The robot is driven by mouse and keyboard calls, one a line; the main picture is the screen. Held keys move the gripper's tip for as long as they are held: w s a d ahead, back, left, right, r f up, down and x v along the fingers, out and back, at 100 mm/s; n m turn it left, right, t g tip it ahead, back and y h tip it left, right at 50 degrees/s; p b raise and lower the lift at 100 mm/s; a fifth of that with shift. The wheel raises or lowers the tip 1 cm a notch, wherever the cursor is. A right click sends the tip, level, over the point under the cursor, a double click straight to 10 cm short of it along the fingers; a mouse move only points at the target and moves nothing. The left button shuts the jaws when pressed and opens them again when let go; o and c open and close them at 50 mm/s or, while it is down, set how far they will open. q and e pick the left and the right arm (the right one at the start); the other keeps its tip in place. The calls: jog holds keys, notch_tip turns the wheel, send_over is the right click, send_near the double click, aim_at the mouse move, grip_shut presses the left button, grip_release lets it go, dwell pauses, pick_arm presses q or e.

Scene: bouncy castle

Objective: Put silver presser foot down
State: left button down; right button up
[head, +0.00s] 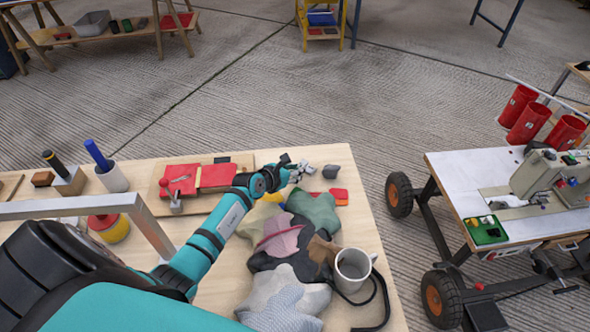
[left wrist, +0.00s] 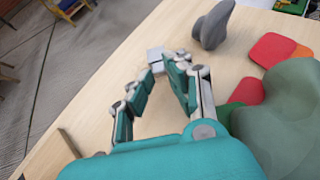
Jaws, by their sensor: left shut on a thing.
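My left gripper (head: 300,168) reaches over the far right part of the wooden table (head: 345,165). Its fingers, also in the left wrist view (left wrist: 168,72), are shut on a small silver piece (left wrist: 155,55), which looks like the silver presser foot. It sits at the fingertips, close to the tabletop; I cannot tell whether it touches the wood. In the head view the piece is too small to make out clearly from the fingers. My right gripper is not in view.
A grey lump (left wrist: 213,25) stands just beyond the fingertips. Red and orange patches (left wrist: 272,48) and a pile of fabric (head: 285,250) lie nearby, with a mug (head: 352,268). A sewing machine (head: 545,172) stands on a wheeled cart at right. Bare wood lies left of the gripper.

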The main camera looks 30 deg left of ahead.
pick_arm(q)
jog(key=c, duration=1.7)
grip_release()
jog(key=shift+f, duration=0.1)
jog(key=o, duration=0.4)
jog(key=shift+o, duration=0.2)
